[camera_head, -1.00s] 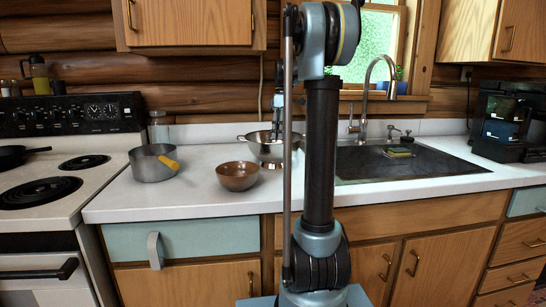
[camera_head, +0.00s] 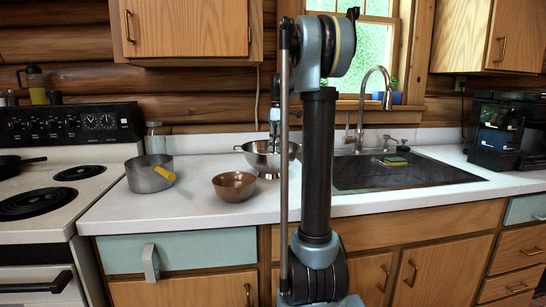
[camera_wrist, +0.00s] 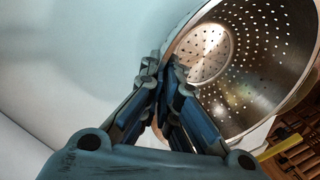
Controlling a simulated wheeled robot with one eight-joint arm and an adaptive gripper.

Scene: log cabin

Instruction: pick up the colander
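The metal colander (camera_head: 259,161) is at the back of the white counter, between the copper bowl and the sink, partly hidden behind my arm in the head view. It looks upright; whether its base touches the counter is hard to tell. My gripper (camera_head: 274,142) reaches down to its rim from above. In the wrist view, the colander's perforated inside (camera_wrist: 262,50) fills the upper right. My gripper's fingers (camera_wrist: 168,68) converge at its rim, one outside and one over the inside, so they appear closed on the rim. The fingertips are partly hidden.
A copper bowl (camera_head: 234,187) stands just in front of the colander. The front counter edge is clear.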

